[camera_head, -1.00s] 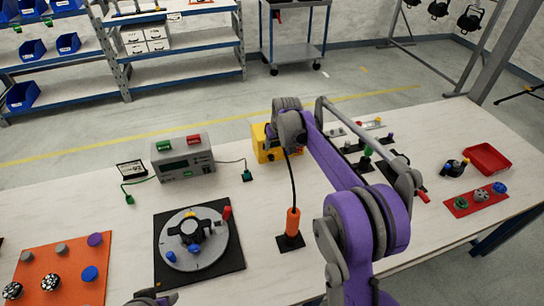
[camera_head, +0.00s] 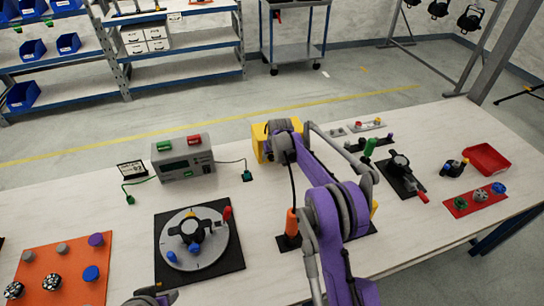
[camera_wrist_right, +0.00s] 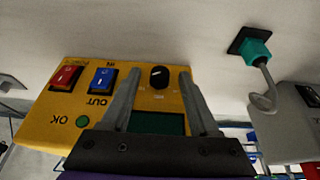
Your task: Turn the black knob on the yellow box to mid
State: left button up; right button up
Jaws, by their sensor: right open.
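The yellow box (camera_head: 259,142) stands near the back middle of the table, partly hidden by my right wrist in the head view. In the right wrist view its yellow face (camera_wrist_right: 62,102) appears upside down, with the black knob (camera_wrist_right: 159,77) near the upper right. My right gripper (camera_wrist_right: 159,74) is open, and its two fingers reach to either side of the knob in the picture. I cannot tell whether they touch it. A light mark shows on the knob's dark face. My left gripper (camera_head: 150,298) shows only in part at the bottom edge.
The box also bears a red switch (camera_wrist_right: 65,78), a blue switch (camera_wrist_right: 102,80) and a green button (camera_wrist_right: 82,122). A grey instrument (camera_head: 184,158) stands to its left. An orange-handled upright (camera_head: 291,222) and a black plate with a lever (camera_head: 400,170) are near my right arm.

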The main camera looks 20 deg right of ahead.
grip_shut()
pick_arm(q)
jog(key=shift+f, duration=0.2)
pick_arm(e)
jog(key=shift+a+h, duration=0.1)
jog(key=shift+h, duration=0.2)
jog(key=h, duration=0.1)
jog(key=h+b, duration=0.1)
jog(key=shift+a+f+n+h, duration=0.15)
jog(key=shift+a+n+h, duration=0.15)
jog(key=shift+n, duration=0.1)
jog(key=h, duration=0.1)
jog(key=h+b, duration=0.1)
jog(key=h, duration=0.1)
jog(key=shift+a+f+n+t, duration=0.2)
jog(key=shift+a+n+t, duration=0.1)
pick_arm(q)
notch_tip(320, 180, down, 6)
jog(key=s+b, duration=0.1)
jog(key=b, duration=0.2)
jog(key=shift+s, duration=0.4)
pick_arm(e)
jog(key=h, duration=0.3)
jog(key=n+h, duration=0.1)
jog(key=shift+a+f+t+h, duration=0.2)
jog(key=shift+a+t+h, duration=0.05)
jog(key=shift+t+h, duration=0.15)
grip_release()
